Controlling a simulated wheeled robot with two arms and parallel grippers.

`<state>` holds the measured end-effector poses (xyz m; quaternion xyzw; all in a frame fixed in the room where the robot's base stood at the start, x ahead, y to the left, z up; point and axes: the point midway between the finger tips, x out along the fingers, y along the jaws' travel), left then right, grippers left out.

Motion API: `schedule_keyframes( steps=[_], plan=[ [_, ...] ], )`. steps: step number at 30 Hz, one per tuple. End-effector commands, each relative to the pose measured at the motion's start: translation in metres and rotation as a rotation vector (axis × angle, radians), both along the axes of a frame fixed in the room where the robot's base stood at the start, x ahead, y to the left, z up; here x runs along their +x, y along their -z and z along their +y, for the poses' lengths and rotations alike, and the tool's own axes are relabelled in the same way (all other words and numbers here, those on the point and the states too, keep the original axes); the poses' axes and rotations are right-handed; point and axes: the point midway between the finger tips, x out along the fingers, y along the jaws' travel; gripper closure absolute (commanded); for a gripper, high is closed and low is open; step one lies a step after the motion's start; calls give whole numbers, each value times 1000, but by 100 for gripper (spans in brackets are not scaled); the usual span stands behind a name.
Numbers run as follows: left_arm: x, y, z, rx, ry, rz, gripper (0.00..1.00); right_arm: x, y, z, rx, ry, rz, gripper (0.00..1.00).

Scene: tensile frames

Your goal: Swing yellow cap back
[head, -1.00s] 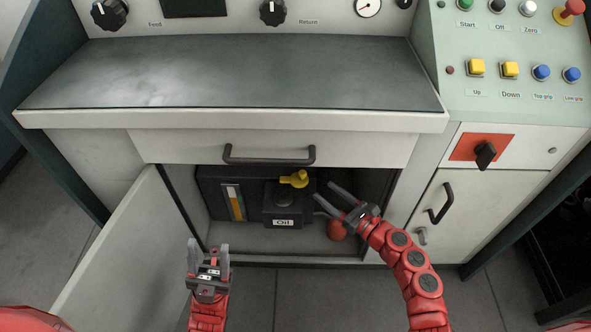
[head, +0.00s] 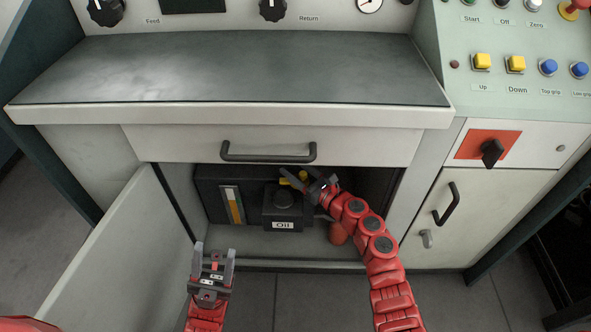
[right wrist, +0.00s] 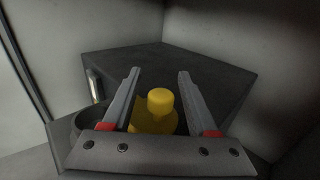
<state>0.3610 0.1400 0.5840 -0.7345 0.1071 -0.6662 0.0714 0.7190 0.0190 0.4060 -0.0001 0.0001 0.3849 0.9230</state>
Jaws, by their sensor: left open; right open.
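The yellow cap (head: 303,176) sits at the top of the black oil unit (head: 283,208) inside the open cabinet, partly hidden by my right gripper in the head view. In the right wrist view the yellow cap (right wrist: 160,102) shows as a round knob on a wider yellow base, between the two fingers. My right gripper (right wrist: 159,73) is open, with a finger on each side of the knob and gaps visible on both sides. It also shows in the head view (head: 287,178). My left gripper (head: 215,250) is open and empty, low in front of the cabinet.
The cabinet door (head: 115,250) stands open at the left. A drawer with a black handle (head: 268,153) hangs just above the opening. A red round object (head: 338,233) is on the cabinet floor, right of the oil unit. A sight gauge (head: 233,206) is at the unit's left.

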Motion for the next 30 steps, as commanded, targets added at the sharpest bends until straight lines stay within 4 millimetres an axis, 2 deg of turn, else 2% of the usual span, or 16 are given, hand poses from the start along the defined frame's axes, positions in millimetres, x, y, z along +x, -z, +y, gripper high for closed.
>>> schedule_keyframes(
  steps=[1, 10, 30],
  plan=[
    [0, 0, 0, 0, 0, 0, 50, 0, 0, 0, 0, 0, 0, 46],
    [0, 0, 0, 0, 0, 0, 50, 0, 0, 0, 0, 0, 0, 100],
    [0, 0, 0, 0, 0, 0, 50, 0, 0, -1, 0, 1, 0, 100]
  ],
)
